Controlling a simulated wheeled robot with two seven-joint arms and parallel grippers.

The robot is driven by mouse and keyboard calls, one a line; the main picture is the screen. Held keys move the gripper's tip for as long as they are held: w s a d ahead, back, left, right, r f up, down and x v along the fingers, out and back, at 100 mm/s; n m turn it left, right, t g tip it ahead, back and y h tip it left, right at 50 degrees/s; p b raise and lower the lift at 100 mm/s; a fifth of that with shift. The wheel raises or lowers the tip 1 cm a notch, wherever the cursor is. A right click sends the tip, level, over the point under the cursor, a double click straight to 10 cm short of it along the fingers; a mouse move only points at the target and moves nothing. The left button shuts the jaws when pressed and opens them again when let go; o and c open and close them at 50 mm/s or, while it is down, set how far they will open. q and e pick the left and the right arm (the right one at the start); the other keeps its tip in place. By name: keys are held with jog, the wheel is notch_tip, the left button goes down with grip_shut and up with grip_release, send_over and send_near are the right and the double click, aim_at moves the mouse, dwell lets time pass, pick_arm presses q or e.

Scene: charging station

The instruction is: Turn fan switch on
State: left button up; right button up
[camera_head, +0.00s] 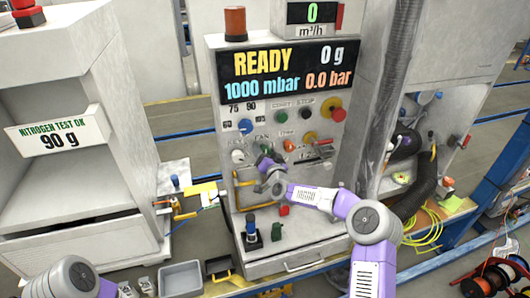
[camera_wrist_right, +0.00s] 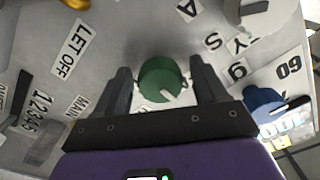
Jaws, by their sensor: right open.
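My right gripper (camera_head: 264,163) is in front of the middle of the control panel (camera_head: 330,185), just below a partly covered label that seems to read FAN. In the right wrist view, a round green knob with a pale pointer (camera_wrist_right: 160,80) sits between the two spread fingers of this gripper (camera_wrist_right: 163,85). Gaps show on both sides of the knob.
A blue knob (camera_wrist_right: 264,100) is beside the green one in the wrist view. On the panel are a green button (camera_head: 282,116) and a red button (camera_head: 338,114). The display (camera_head: 282,70) reads READY, 0 g, 1000 mbar and 0.0 bar. A thick hose hangs at right.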

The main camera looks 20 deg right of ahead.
jog(key=shift+c, duration=0.4)
jog(key=c, duration=1)
jog(key=shift+o, duration=0.2)
jog(key=shift+f+m+b, duration=0.15)
jog(key=shift+m+b, duration=0.35)
jog(key=shift+b, duration=0.45)
jog(key=m+b, duration=1)
jog(key=b, duration=0.2)
jog(key=m+b, duration=0.3)
jog(key=shift+m, duration=0.4)
jog(key=shift+m+b, duration=0.95)
jog(key=shift+m, duration=0.55)
jog(key=o, duration=1)
